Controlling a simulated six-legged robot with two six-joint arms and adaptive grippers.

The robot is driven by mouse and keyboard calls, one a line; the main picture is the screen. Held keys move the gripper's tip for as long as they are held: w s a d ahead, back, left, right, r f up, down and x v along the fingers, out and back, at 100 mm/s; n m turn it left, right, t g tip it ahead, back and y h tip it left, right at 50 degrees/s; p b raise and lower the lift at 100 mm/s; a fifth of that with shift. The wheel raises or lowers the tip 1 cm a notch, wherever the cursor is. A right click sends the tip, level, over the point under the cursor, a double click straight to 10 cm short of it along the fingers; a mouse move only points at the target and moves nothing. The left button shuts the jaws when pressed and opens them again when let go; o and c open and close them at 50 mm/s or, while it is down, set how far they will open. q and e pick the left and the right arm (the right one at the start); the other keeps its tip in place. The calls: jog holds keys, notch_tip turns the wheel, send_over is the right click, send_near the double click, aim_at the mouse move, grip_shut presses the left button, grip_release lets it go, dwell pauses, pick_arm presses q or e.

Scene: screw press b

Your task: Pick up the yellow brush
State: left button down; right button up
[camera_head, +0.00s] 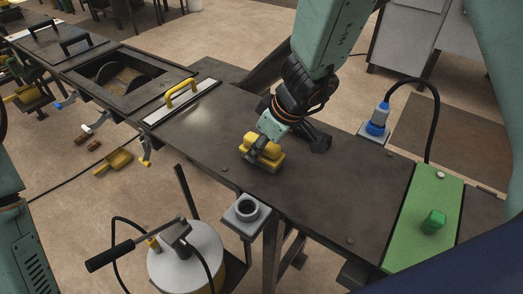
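A small, blocky yellow object with a darker lower edge, which looks like the yellow brush (270,151), is on the dark tabletop (330,190) near its front edge. My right gripper (260,144) comes down onto it from above. A finger overlaps the brush, and the gripper hides part of it. I cannot tell whether the fingers are closed on it. The brush appears to be at table level. Part of my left arm (30,250) shows at the left edge, but its gripper is out of view.
A yellow handle (181,92) is fixed on the table's left part. A green panel with a green knob (433,222) is at the right. A blue connector (378,120) stands behind. A yellow dustpan-like thing (114,162) lies on the floor. A round canister (186,255) stands in front.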

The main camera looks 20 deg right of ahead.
jog(key=shift+s, duration=0.15)
jog(key=c, duration=0.6)
jog(key=shift+o, duration=0.2)
jog(key=shift+r, duration=0.2)
notch_tip(320, 180, up, 9)
jog(key=p, duration=0.3)
jog(key=shift+f, duration=0.2)
jog(key=shift+r+p, duration=0.3)
jog(key=shift+r, duration=0.25)
